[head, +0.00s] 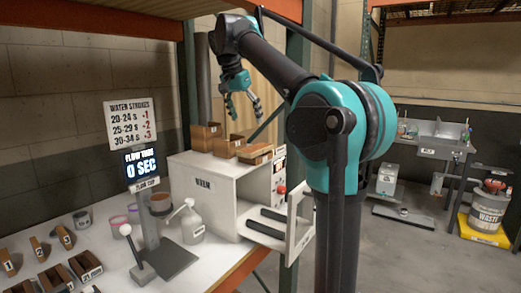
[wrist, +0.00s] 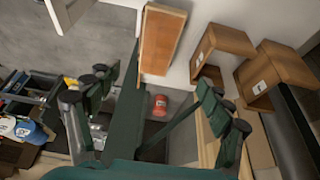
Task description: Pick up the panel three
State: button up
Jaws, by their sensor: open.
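Three brown wooden pieces stand in a row on top of a white cabinet (head: 203,182): a left one (head: 206,130), a middle one (head: 229,146) and a right one (head: 255,153). Their labels are too small to read, so I cannot tell which is panel three. In the wrist view a flat, orange-brown piece (wrist: 161,40) lies at top centre, with two open-fronted brown holders (wrist: 226,40) and (wrist: 282,66) to its right. My gripper (head: 243,112) is open and empty above the cabinet; its spread fingers (wrist: 160,100) show in the wrist view.
A table (head: 105,217) carries a pump bottle (head: 193,226), a flow cup stand (head: 150,225) and several small wooden holders at front left. A red button (head: 281,190) is on the cabinet's side. An orange shelf beam (head: 110,19) runs above.

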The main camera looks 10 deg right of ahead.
send_over(256, 148)
jog(key=s+a, duration=0.1)
jog(key=a, duration=0.1)
notch_tip(256, 148, down, 6)
jog(key=shift+a+r, duration=0.1)
jog(key=shift+r, duration=0.1)
jog(key=shift+s+x, duration=0.15)
jog(key=shift+x, duration=1.2)
jog(key=shift+s+x, duration=0.15)
jog(key=shift+x, duration=1.25)
jog(key=c, duration=1.3)
